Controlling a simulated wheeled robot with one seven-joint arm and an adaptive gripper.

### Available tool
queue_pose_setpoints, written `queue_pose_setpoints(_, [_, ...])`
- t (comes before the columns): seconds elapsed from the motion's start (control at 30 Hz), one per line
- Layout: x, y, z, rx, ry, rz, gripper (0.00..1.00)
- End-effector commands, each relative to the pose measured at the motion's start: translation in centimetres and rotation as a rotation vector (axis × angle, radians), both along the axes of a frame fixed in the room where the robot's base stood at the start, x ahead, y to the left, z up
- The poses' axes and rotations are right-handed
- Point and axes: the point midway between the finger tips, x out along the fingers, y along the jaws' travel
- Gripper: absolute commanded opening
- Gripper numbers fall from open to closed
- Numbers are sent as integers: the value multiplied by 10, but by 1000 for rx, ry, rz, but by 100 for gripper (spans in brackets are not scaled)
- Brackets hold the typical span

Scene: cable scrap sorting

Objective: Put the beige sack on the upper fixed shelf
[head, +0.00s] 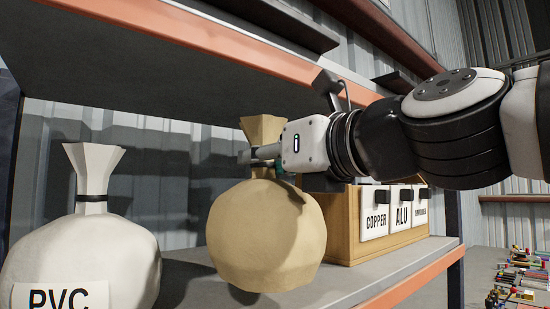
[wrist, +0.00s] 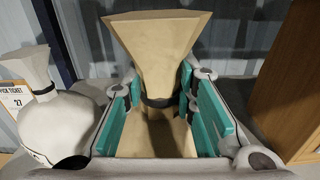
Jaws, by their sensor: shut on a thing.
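The beige sack (head: 267,235) has a flared top and a dark tie around its neck. My gripper (head: 268,155) reaches in from the right and is shut on the sack's neck, just at the tie. In the wrist view the sack's neck (wrist: 158,60) stands between the teal finger pads of my gripper (wrist: 158,103). The sack hangs upright over the grey lower shelf (head: 190,285); I cannot tell whether its bottom touches that shelf. The upper shelf (head: 200,35), with an orange front edge, runs above the sack and my gripper.
A white sack (head: 80,250) labelled PVC stands to the left; it also shows in the wrist view (wrist: 50,125). A wooden box (head: 350,225) with COPPER and ALU labels stands close on the right. Colourful scrap (head: 520,275) lies at the far right.

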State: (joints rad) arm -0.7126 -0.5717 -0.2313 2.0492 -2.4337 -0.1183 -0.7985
Motion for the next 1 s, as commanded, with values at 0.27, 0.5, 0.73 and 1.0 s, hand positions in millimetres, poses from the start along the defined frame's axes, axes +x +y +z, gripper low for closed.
queue_pose_setpoints(0.27, [49, 20, -3, 3, -5, 2, 0])
queue_pose_setpoints(0.5, [78, 30, -5, 3, -6, 0, 0])
queue_pose_setpoints(0.73, [85, 32, -8, 4, -6, -1, 0])
queue_pose_setpoints(1.0, [85, 32, -35, 3, -5, -1, 0])
